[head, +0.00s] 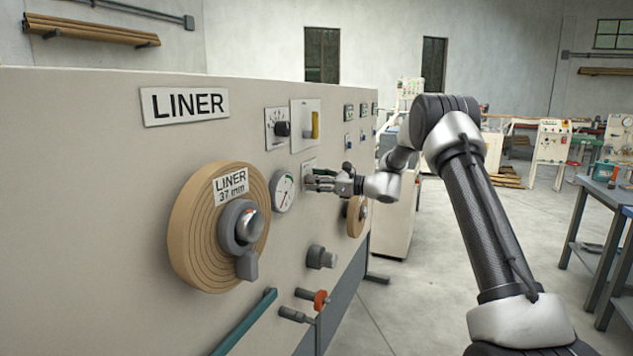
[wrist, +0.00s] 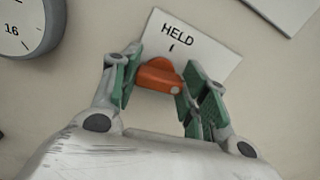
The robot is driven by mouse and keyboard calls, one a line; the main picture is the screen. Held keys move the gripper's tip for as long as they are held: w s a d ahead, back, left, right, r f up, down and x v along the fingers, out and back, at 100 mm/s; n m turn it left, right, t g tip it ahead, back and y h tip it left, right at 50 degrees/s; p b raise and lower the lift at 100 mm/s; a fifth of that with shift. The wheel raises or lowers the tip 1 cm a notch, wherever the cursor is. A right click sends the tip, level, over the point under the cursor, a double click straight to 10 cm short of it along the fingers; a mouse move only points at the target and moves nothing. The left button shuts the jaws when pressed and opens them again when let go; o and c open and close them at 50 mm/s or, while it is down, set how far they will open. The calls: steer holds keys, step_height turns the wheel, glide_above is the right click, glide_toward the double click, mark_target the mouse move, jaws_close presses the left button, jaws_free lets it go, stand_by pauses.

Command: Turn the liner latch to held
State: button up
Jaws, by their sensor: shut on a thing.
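The liner latch is an orange knob (wrist: 158,76) on a white plate marked HELD (wrist: 205,52) in the wrist view. My gripper (wrist: 157,82) has its green-padded fingers on either side of the knob and is shut on it. A short mark on the plate sits just above the knob, below the word HELD. In the head view my gripper (head: 312,181) is at the panel face, at the plate (head: 308,164), and hides the knob. Which way the knob points is hard to tell.
The upright panel (head: 120,200) bears a large LINER roll (head: 186,235), a dial gauge (head: 283,192), a black selector knob (head: 282,129), a yellow handle (head: 315,124) and a second roll (head: 354,216). Lower down are an orange-red knob (head: 320,300) and a teal bar (head: 245,322). Floor right is open before a bench (head: 600,230).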

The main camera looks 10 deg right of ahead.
steer(key=shift+s+f+n, duration=0.1)
steer(key=shift+f+n, duration=0.05)
steer(key=shift+n, duration=3.85)
steer(key=shift+s+f+n, duration=0.1)
steer(key=shift+f+n, duration=0.05)
steer(key=shift+n, duration=3.85)
steer(key=o, duration=1)
steer(key=v, duration=1.2)
steer(key=shift+w, duration=0.1)
